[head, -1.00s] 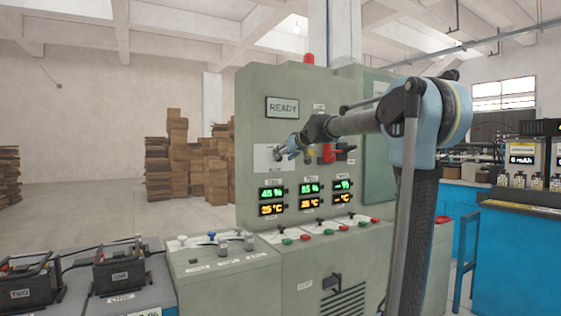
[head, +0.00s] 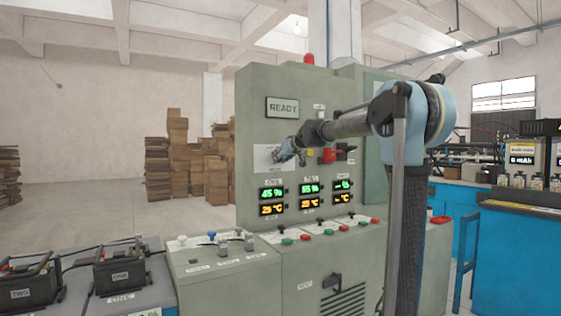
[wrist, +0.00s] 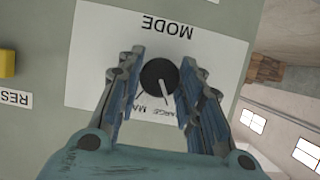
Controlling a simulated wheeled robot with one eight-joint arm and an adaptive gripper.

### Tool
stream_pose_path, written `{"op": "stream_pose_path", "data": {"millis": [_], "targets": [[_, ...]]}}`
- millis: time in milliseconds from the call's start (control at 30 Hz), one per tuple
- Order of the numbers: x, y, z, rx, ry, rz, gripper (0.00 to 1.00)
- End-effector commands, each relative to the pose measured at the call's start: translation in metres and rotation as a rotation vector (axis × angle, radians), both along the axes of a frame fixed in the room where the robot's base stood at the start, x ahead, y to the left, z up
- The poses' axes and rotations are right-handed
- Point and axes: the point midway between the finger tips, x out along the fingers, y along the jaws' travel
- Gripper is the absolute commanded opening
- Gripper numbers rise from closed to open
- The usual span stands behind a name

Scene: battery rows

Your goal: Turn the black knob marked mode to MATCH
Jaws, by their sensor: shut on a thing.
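The black mode knob (wrist: 159,78) is round, with a white pointer line. It sits on a white plate (wrist: 95,58) marked MODE, upside down in the wrist view. Its pointer aims down and slightly right in that view, toward small labels partly hidden by my fingers; I read parts of CHARGE and MA there. My gripper (wrist: 158,82) is shut on the knob, one finger on each side. In the head view my gripper (head: 285,153) is at the panel and hides the knob.
The grey-green cabinet (head: 250,120) has a READY display (head: 282,107), a red switch (head: 328,155) and number readouts (head: 271,193) below. A yellow button (wrist: 7,63) is left of the plate in the wrist view. A low console (head: 222,278) stands in front.

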Motion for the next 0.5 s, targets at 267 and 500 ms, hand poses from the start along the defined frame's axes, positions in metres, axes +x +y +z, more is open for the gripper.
{"op": "stream_pose_path", "data": {"millis": [267,500], "targets": [[0.0020,-0.0029,0.0004,0.033,0.020,-0.005,0.10],[0.0032,-0.0042,0.0002,0.146,0.097,-0.007,0.10]]}}
